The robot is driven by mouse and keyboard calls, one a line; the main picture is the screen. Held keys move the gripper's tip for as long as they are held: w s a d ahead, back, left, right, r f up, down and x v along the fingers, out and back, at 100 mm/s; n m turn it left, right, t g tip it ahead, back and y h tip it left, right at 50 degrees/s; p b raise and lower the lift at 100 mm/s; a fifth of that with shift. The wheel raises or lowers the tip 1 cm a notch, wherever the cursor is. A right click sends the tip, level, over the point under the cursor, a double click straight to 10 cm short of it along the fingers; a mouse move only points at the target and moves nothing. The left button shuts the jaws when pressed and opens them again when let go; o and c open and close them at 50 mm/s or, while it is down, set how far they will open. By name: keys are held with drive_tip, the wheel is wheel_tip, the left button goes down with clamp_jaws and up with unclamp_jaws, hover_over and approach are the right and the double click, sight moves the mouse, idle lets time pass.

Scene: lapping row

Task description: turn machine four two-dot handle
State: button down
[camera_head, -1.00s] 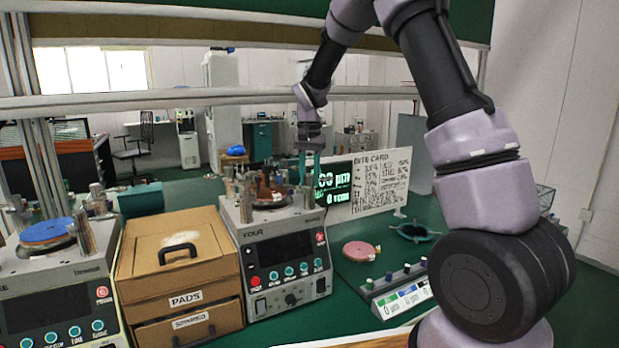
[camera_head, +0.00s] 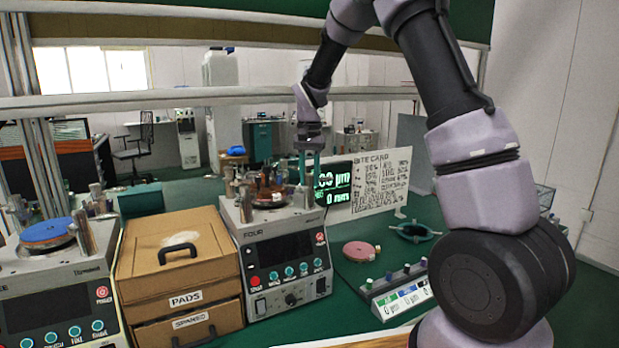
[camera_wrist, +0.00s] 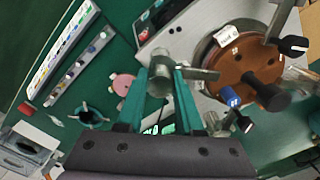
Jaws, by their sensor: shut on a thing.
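Machine four (camera_head: 285,262) stands right of the cardboard drawers, with a round brown plate (camera_wrist: 245,70) on top. My gripper (camera_head: 309,172) points down at the right side of the machine's top. In the wrist view, its two teal fingers (camera_wrist: 161,98) are shut on a metal handle (camera_wrist: 160,72), a round upright post with a bar sticking out to the right toward the brown plate. I cannot make out dot marks on this handle. Another metal handle (camera_wrist: 215,123) stands below the plate in the wrist view, apart from the fingers.
Black knobs (camera_wrist: 268,93) and a blue-tagged part stand on the plate close by. A display and card board (camera_head: 380,185) stand behind on the right.

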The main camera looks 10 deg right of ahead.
drive_tip(key=shift+w+r+m, duration=0.1)
drive_tip(key=shift+m, duration=0.4)
drive_tip(key=m, duration=1)
drive_tip(key=shift+m, duration=0.3)
idle(0.6)
drive_tip(key=c, duration=0.6)
unclamp_jaws()
drive_tip(key=shift+o, duration=0.2)
wheel_tip(320, 180, up, 11)
